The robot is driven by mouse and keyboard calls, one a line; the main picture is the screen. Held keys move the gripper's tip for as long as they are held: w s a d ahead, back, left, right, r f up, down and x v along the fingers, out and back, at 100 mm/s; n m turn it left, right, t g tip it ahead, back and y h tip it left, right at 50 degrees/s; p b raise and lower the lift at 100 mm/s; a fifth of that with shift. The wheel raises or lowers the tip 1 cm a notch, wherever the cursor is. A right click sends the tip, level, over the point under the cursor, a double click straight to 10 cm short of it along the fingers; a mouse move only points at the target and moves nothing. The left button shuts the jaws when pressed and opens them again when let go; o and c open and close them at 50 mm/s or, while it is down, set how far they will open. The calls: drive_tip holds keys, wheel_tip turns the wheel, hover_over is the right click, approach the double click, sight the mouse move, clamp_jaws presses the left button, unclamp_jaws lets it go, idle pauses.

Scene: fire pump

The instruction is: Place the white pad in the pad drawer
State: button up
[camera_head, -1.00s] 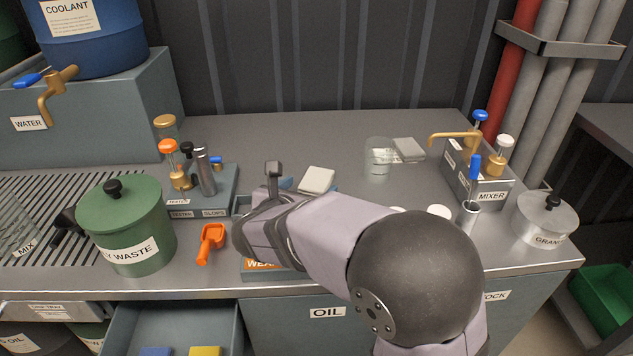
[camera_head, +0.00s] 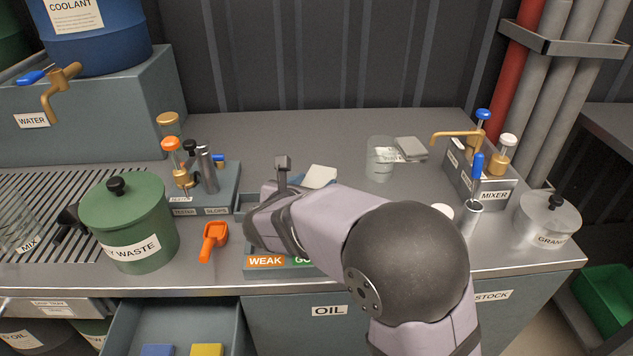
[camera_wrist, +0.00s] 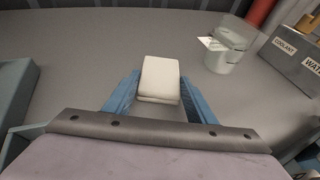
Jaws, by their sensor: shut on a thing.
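The white pad (camera_head: 320,175) shows just beyond my wrist in the head view. In the wrist view the white pad (camera_wrist: 160,79) sits between the two blue fingers of my gripper (camera_wrist: 155,92), which is shut on it. The fingers are mostly hidden behind my wrist in the head view. An open drawer (camera_head: 230,325) is below the counter's front edge at the lower left, with a blue pad (camera_head: 157,350) and a yellow pad (camera_head: 206,350) in it. Its label does not show.
A tray labelled WEAK (camera_head: 266,261) is under my forearm. A glass beaker (camera_head: 380,160) and a grey pad (camera_head: 411,149) are at the back right. The back middle counter is clear.

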wheel_tip(320, 180, up, 28)
drive_tip(key=p, duration=2)
drive_tip(key=shift+r, duration=0.2)
drive_tip(key=m+h+b, duration=0.1)
drive_tip(key=b, duration=0.8)
hover_over(315, 178)
wheel_tip(315, 178, down, 14)
drive_tip(key=d+f+m+g+h, duration=0.1)
drive_tip(key=f, duration=0.3)
drive_tip(key=s+d+f+m+g+h, duration=0.1)
drive_tip(key=d+f, duration=0.1)
drive_tip(key=f, duration=0.3)
drive_tip(key=s+d+f+m+h+p, duration=0.1)
drive_tip(key=f, duration=0.4)
drive_tip(key=shift+d+f+m+g+h, duration=0.1)
drive_tip(key=shift+d+m+g+h, duration=0.2)
drive_tip(key=shift+g, duration=0.1)
drive_tip(key=shift+f, duration=0.25)
